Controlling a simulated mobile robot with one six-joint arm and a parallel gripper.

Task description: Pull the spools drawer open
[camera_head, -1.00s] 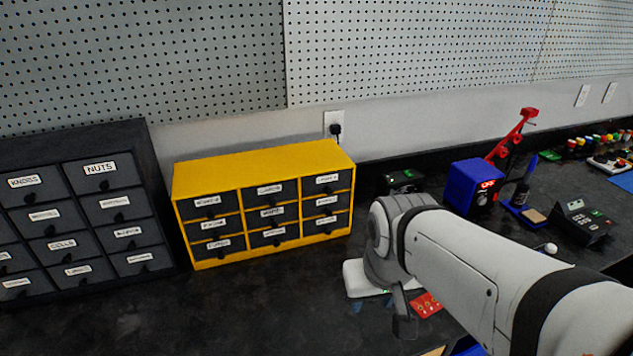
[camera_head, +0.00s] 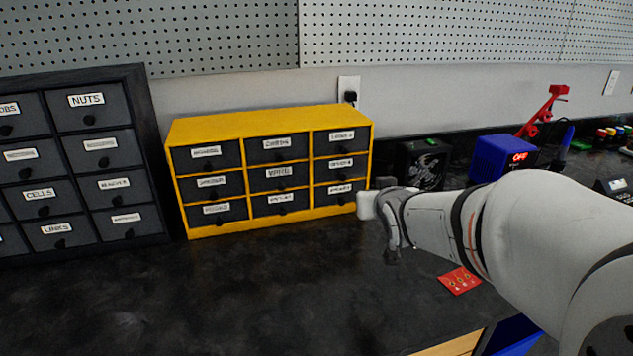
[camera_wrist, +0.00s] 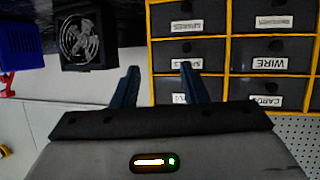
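The yellow drawer cabinet (camera_head: 268,124) stands against the wall with three columns of dark drawers, all shut. No label can be read surely as spools, so I cannot tell which drawer it is. The cabinet's right column (camera_head: 340,168) is nearest my gripper (camera_head: 372,205), at the cabinet's lower right in the head view; its fingers do not show clearly there. In the wrist view my gripper (camera_wrist: 159,78) is open, two blue fingers apart with nothing held. One finger overlaps the near column of drawers (camera_wrist: 178,54); the other is beside the cabinet.
A dark drawer unit (camera_head: 75,73) stands left of the cabinet. A black box with a fan (camera_head: 424,163) and a blue box (camera_head: 500,158) stand to the right. A red card (camera_head: 460,281) lies on the dark worktop (camera_head: 250,300), which is clear in front of the cabinet.

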